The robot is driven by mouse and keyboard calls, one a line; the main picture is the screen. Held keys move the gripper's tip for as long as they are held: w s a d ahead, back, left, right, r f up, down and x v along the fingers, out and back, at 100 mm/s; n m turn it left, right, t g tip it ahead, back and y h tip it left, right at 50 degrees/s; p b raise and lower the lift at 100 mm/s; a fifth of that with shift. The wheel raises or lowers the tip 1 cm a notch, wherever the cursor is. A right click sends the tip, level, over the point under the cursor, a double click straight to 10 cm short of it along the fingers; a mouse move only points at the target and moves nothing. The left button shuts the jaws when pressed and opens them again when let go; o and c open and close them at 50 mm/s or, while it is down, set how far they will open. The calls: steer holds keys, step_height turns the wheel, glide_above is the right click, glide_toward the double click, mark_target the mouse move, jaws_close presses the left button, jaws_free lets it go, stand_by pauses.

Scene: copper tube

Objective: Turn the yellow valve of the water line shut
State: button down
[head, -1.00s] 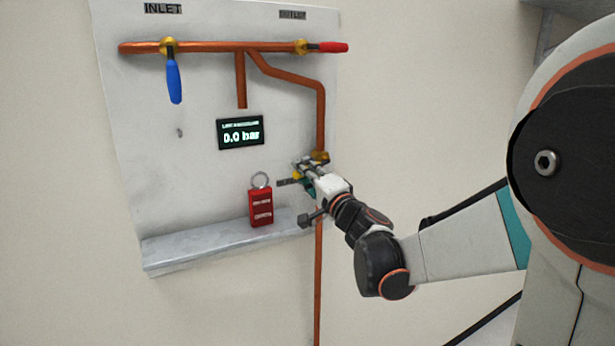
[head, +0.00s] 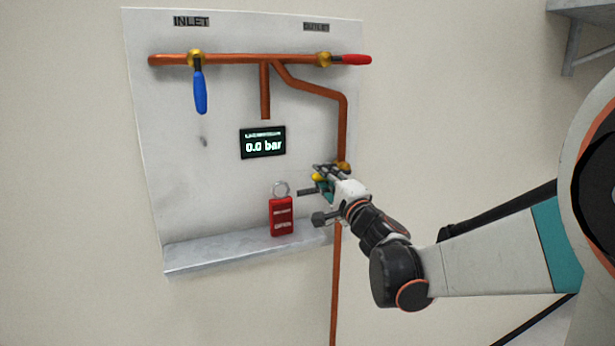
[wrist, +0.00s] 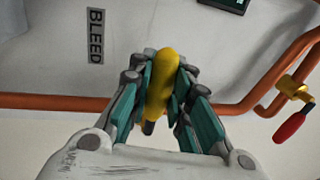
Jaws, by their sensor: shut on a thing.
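The yellow valve handle (wrist: 162,85) stands between the two fingers of my gripper (wrist: 166,92) in the wrist view. The fingers are shut on it from both sides. In that view the handle lies crosswise to the copper pipe (wrist: 60,102) behind it. In the head view a bit of yellow (head: 319,178) shows at my gripper (head: 322,184), left of the vertical copper pipe (head: 342,120). A brass valve body (head: 344,167) shows on that pipe just behind my gripper, partly hidden.
A blue lever (head: 200,92) hangs down under INLET. A red lever (head: 350,60) points right along the pipe under OUTLET. A red padlock-like tag (head: 281,215) stands on the ledge (head: 230,254), close left of my gripper.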

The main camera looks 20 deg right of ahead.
steer(key=c, duration=1.5)
jaws_free()
steer(key=shift+s, duration=0.1)
steer(key=shift+o, duration=0.2)
